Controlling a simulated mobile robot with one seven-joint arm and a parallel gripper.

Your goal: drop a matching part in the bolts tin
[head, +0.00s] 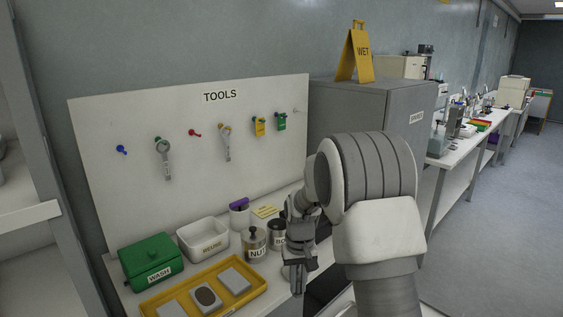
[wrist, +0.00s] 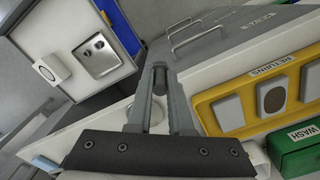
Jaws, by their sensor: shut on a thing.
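My gripper (head: 298,280) is in front of the bench's right part, pointing down. In the wrist view its fingers (wrist: 158,72) are close together on a small grey part, mostly hidden between them, so I cannot tell its kind. The bolts tin (head: 278,236) is a small metal tin with a dark top and a white label reading "BO", partly hidden behind my gripper. The nuts tin (head: 254,245), similar and labelled "NUT", stands just left of it. My gripper is in front of and right of both tins, apart from them.
A yellow tray (head: 152,299) with grey pads lies at the bench front. A grey cabinet (head: 365,110) is at the right.

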